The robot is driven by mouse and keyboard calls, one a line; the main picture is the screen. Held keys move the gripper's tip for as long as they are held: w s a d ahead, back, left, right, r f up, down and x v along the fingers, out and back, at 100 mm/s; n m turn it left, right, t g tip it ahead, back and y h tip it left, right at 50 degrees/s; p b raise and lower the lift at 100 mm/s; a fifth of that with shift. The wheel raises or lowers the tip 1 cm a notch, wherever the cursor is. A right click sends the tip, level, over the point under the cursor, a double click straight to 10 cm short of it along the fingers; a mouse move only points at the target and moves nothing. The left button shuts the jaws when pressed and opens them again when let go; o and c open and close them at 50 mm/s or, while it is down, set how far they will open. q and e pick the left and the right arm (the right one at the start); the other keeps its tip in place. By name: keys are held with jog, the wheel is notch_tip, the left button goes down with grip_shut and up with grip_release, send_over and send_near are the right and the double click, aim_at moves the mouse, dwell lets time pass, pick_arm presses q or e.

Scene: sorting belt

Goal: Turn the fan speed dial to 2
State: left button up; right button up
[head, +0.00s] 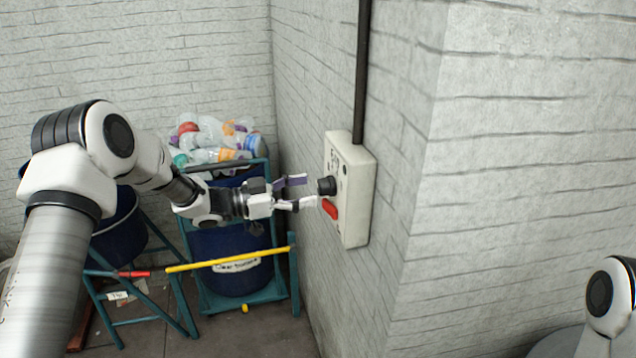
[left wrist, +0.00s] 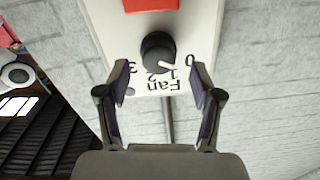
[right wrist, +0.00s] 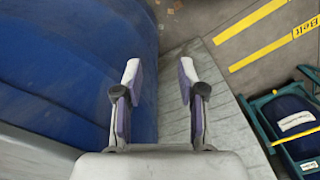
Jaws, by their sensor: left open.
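The fan dial is a round black knob (head: 327,186) on a pale control box (head: 357,205) on the wall. In the left wrist view the knob (left wrist: 157,52) shows upside-down marks 0, 1, 2 and 3 and the word Fan. Its white pointer lies close to the 1. My left gripper (head: 300,191) is open, just left of the knob in the head view. In the left wrist view its fingers (left wrist: 160,88) are spread either side of the label, apart from the knob. My right gripper (right wrist: 160,80) is open and empty in the right wrist view.
A red switch (head: 329,208) sits just below the knob on the box. A black conduit (head: 361,70) runs up from the box. A blue bin of bottles (head: 232,262) in a teal frame stands behind my left arm. A wall corner juts out right of the box.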

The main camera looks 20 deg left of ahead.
aim_at(318, 188)
pick_arm(q)
jog(key=p+x, duration=0.1)
jog(key=x, duration=0.2)
jog(key=shift+s+d+r, duration=0.2)
jog(key=shift+w+f, duration=0.3)
jog(key=shift+w, duration=0.15)
jog(key=shift+s+r, duration=0.15)
jog(key=shift+s, duration=0.1)
jog(key=c, duration=1.1)
jog(key=shift+c, duration=0.2)
pick_arm(e)
jog(key=shift+r, duration=0.8)
